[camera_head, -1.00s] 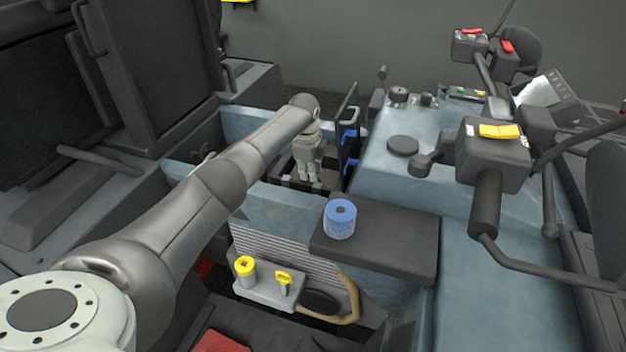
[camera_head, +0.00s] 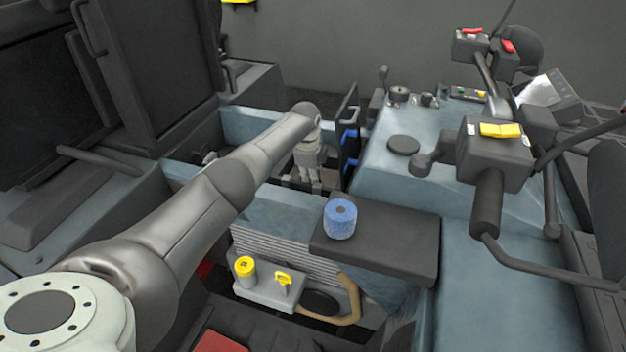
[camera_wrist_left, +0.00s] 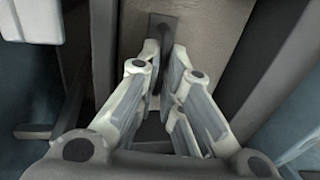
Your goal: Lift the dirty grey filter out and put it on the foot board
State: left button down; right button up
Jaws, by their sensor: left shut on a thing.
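My left gripper (camera_head: 310,180) reaches down into the narrow bay behind the blue-grey wall. In the left wrist view its fingers (camera_wrist_left: 165,52) close on a dark upright strip. In the head view the filter cannot be made out. The dark flat board (camera_head: 405,240), which looks like the foot board, is in front, right of the gripper. My right gripper is not in view.
A blue roll (camera_head: 340,220) stands on the board's left end. An upright dark panel with blue parts (camera_head: 349,145) stands close right of the gripper. Yellow-topped fittings (camera_head: 264,282) are below. A lever box with a yellow switch (camera_head: 494,150) rises at right. The board's right half is clear.

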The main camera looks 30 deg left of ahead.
pick_arm(q)
notch_tip(320, 180, up, 13)
jog(key=p, duration=0.4)
jog(key=shift+p, duration=0.3)
dwell(0.5)
